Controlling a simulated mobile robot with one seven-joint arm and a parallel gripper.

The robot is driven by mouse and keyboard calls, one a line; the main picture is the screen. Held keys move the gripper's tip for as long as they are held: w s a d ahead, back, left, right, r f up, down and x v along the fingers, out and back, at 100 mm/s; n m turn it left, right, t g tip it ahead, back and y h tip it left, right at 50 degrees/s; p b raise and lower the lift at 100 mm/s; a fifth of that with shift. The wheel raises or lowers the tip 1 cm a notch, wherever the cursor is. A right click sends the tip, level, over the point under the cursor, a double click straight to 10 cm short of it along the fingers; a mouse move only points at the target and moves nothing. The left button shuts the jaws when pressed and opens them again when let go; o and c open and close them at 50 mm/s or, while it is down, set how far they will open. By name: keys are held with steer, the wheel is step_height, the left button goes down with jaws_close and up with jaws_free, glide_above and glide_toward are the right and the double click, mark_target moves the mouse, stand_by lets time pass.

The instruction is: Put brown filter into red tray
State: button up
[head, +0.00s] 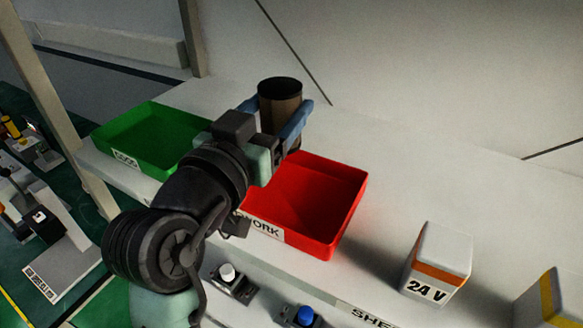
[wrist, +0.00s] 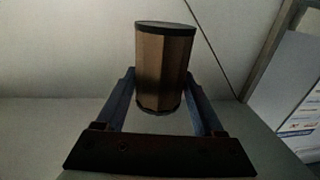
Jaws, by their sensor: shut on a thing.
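The brown filter (head: 281,106) is a cylinder with a black top. My gripper (head: 290,122) has its blue fingers on both sides of it and is shut on it. In the wrist view the filter (wrist: 164,68) stands nearly upright between the fingers (wrist: 160,105). The red tray (head: 345,205) lies on the white shelf, in front of and to the right of the filter, and looks empty. My arm hides its left part. In the head view the filter appears behind the tray's back left corner. I cannot tell its exact height above the shelf.
A green tray (head: 128,133) sits on the left. A white and orange box marked 24 V (head: 438,262) stands to the right, with a yellow-striped box (head: 545,300) at the far right. A white button (head: 227,272) and a blue button (head: 305,315) are below the shelf edge.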

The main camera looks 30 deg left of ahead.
steer(key=f, duration=0.3)
steer(key=f+p, duration=0.1)
steer(key=f, duration=0.1)
steer(key=shift+s+f, duration=0.15)
steer(key=shift+s, duration=0.15)
steer(key=shift+f, duration=2.1)
steer(key=shift+f, duration=0.2)
steer(key=o, duration=1.4)
steer(key=shift+r, duration=0.1)
